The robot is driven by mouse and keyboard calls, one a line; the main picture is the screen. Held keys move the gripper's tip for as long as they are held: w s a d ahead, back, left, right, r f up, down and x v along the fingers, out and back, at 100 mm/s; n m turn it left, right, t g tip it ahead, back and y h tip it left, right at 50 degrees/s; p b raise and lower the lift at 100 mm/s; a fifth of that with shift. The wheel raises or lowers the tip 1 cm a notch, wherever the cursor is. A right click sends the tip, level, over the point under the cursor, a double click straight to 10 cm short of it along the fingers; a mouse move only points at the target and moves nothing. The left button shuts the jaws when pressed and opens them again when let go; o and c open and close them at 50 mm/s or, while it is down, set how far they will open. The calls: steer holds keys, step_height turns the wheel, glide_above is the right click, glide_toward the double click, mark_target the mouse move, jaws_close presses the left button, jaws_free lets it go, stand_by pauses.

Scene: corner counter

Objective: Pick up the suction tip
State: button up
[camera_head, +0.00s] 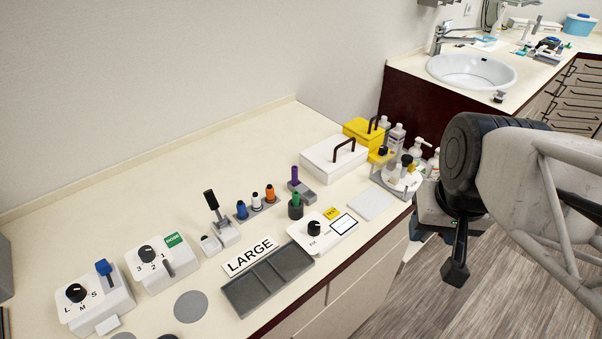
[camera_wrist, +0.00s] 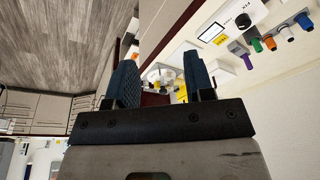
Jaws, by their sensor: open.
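I cannot tell for sure which item is the suction tip. Small coloured pieces stand on the counter: a blue one (camera_head: 241,209), a white one (camera_head: 255,199), an orange one (camera_head: 270,192), a purple one (camera_head: 295,176) and a green one (camera_head: 296,199). The purple piece (camera_wrist: 237,50), orange piece (camera_wrist: 269,42) and blue piece (camera_wrist: 304,20) also show in the wrist view. My gripper (camera_head: 440,254) is open and empty, off the counter's right edge and apart from these pieces. Its two fingers (camera_wrist: 160,80) stand wide apart in the wrist view.
A white box with a dark handle (camera_head: 333,160) and a yellow box (camera_head: 363,132) stand at the back, near bottles (camera_head: 397,138) and a clear caddy (camera_head: 398,181). A grey divided tray (camera_head: 268,279) lies at the front edge. A sink (camera_head: 471,70) is at upper right.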

steer(key=w+a+f+m+g+y, duration=0.1)
steer(key=w+a+f+m+y, duration=0.35)
steer(key=a, duration=0.45)
steer(key=m+t+y, duration=0.5)
steer(key=m+y, duration=0.2)
steer(key=m, duration=1.1)
glide_toward(298, 196)
steer(key=x, duration=0.4)
steer(key=shift+a+r, duration=0.3)
steer(key=shift+w+f+m, duration=0.35)
steer(key=shift+m, duration=0.1)
steer(key=shift+x, duration=1.3)
steer(key=shift+a+f, duration=0.1)
steer(key=shift+x, duration=2.45)
